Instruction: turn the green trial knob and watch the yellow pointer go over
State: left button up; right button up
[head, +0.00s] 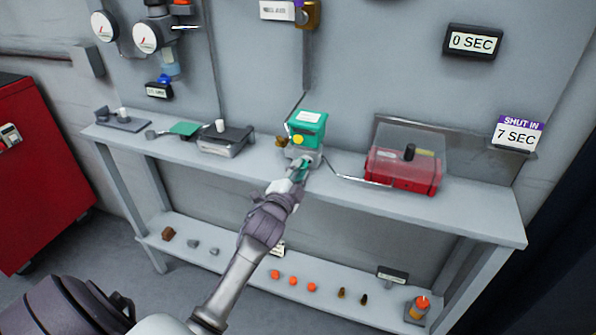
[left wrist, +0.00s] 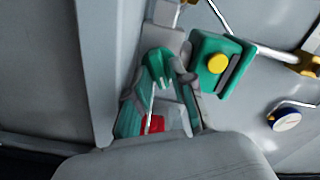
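The green actuator box (head: 308,127) stands on the shelf against the wall, with a round yellow piece (head: 298,140) on its face. The left wrist view shows the green box (left wrist: 238,75) and yellow disc (left wrist: 216,63) right of my fingers. My left gripper (head: 299,172) reaches the grey base below the box. In the left wrist view, the green trial knob (left wrist: 158,65) lies between the fingertips of my left gripper (left wrist: 160,80). The fingers are apart, one on each side; I cannot tell whether both pads press on it. My right gripper is out of view.
A red case (head: 402,172) with a clear cover stands on the shelf to the right. A dark grey box (head: 226,140) stands to the left. Two wall displays read 0 SEC (head: 473,42) and 7 SEC (head: 517,134). Small parts lie on the lower shelf (head: 225,262).

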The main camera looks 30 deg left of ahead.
pick_arm(q)
jog(key=shift+c, duration=0.3)
grip_shut()
